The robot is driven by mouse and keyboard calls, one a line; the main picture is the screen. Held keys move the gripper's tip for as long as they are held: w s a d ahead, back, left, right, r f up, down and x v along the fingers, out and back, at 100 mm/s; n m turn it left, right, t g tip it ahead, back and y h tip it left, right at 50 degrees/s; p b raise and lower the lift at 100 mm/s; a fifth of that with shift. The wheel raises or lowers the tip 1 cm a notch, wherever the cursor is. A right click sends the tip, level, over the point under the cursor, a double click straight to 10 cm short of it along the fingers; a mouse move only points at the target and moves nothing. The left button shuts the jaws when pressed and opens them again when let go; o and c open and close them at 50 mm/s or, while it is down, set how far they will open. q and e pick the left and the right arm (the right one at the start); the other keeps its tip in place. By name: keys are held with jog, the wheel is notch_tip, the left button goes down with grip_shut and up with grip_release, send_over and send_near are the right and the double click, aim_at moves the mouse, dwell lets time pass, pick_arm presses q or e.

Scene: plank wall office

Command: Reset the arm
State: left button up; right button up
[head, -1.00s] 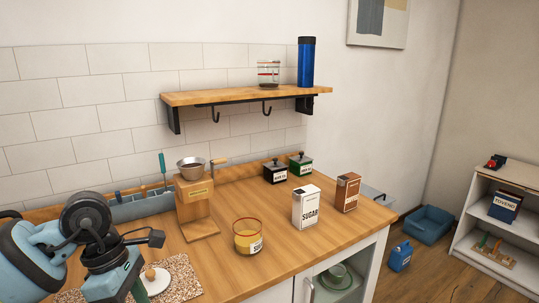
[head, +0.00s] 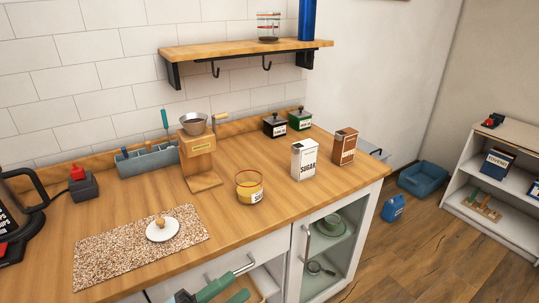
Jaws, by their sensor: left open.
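My left gripper (head: 222,290) shows only in part at the bottom edge of the head view, low in front of the counter's cabinet. Its teal and green parts are cut off by the frame, and its jaws stand open with nothing seen held between them. The rest of the left arm is out of the picture. My right gripper is not in view.
A wall shelf (head: 220,50) hangs above.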

pick_arm(q)
jog(key=s+a+f+n+t+y, duration=0.2)
jog(key=a+f+n+y, duration=0.2)
jog(key=f+n+y, duration=0.3)
jog(key=s+a+f+n+t+y, duration=0.25)
jog(key=a+f+n+y, duration=0.2)
jog(key=f+n, duration=0.4)
jog(key=s+a+f+n+g+y, duration=0.2)
jog(key=s+f+n+g, duration=0.1)
jog(key=s+f, duration=0.3)
jog(key=s+a+f+n+g+y+p, duration=0.1)
jog(key=s+a+f+n+g+y, duration=0.1)
jog(key=s+f+n, duration=0.4)
jog(key=s+g+y, duration=0.1)
jog(key=s+g, duration=0.1)
jog(key=s, duration=0.3)
jog(key=shift+s+a, duration=0.15)
jog(key=shift+s, duration=0.15)
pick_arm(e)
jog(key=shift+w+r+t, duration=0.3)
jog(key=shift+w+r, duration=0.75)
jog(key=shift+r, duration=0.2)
